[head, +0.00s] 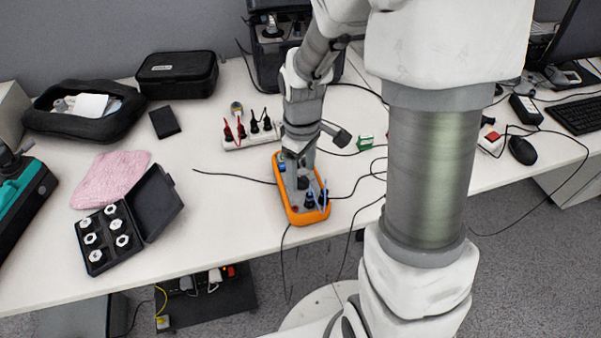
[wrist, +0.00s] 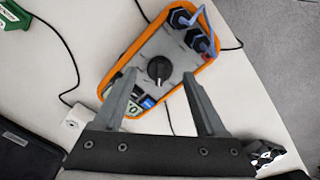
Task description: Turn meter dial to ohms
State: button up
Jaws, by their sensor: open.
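The orange-rimmed meter (head: 281,199) lies on the white table in front of my arm, partly covered by my gripper in the head view. In the wrist view the meter (wrist: 208,62) shows its grey face with a black round dial (wrist: 159,69) near the middle. Blue plugs (wrist: 181,18) sit in its far end, and a small display (wrist: 134,107) is at the near end, partly hidden by a finger. My gripper (wrist: 165,78) is open, its two fingers over the meter to either side of the dial. I cannot tell whether they touch the meter. In the head view my gripper (head: 298,190) points down at the meter.
A white strip (head: 240,141) with red and black plugs stands behind the meter. An open black case (head: 152,205) with white-topped pieces and a pink cloth (head: 112,178) lie to the left. Thin black cables run around the meter. The table's front edge is close.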

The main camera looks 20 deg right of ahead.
jog(key=shift+f, duration=0.6)
grip_shut()
